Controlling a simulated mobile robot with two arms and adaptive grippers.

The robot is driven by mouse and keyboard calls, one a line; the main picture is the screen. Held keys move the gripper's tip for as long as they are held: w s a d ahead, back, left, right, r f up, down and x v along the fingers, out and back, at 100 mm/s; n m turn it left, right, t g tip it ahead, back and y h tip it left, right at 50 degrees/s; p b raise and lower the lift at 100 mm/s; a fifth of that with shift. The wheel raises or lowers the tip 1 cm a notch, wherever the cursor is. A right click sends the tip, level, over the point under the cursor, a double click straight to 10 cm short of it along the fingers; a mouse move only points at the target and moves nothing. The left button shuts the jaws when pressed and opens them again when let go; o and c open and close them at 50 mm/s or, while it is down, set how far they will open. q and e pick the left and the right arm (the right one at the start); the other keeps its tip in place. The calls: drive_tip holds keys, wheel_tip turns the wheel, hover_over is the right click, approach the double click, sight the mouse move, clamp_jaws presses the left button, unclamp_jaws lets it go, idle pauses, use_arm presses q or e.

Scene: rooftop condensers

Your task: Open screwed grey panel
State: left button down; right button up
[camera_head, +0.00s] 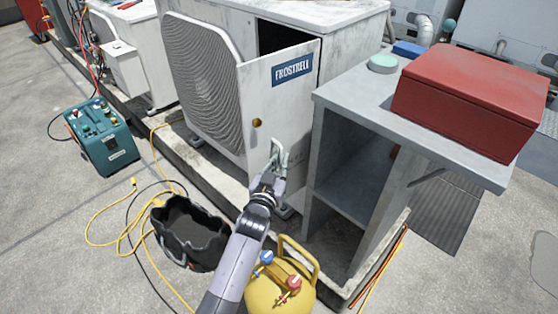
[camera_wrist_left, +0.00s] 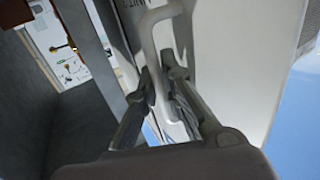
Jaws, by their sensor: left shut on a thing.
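The light grey panel (camera_head: 285,95) with a blue FROSTBELL label (camera_head: 293,69) is on the front of the large condenser (camera_head: 340,25). A dark gap (camera_head: 285,32) shows above its top edge, and the panel looks ajar. A brass-coloured round piece (camera_head: 257,122) sits on its left part. My left gripper (camera_head: 268,178) is shut on the panel's handle (camera_head: 279,150), low on the panel. In the left wrist view the fingers (camera_wrist_left: 162,88) close around the pale bar handle (camera_wrist_left: 150,30), beside the panel face (camera_wrist_left: 235,65). My right gripper is not in view.
A grey open-fronted bench (camera_head: 335,100) stands close right of the panel, with a red box (camera_head: 470,95) on top. A yellow cylinder (camera_head: 280,285), a black bag (camera_head: 188,235) and a teal machine (camera_head: 100,140) stand on the ground. Yellow cable (camera_head: 100,240) lies at the left.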

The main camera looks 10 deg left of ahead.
use_arm(q)
drive_tip(key=shift+r, duration=0.1)
drive_tip(key=c, duration=2)
unclamp_jaws()
drive_tip(key=s+a, duration=0.1)
drive_tip(key=s, duration=1.1)
drive_tip(key=shift+a, duration=0.2)
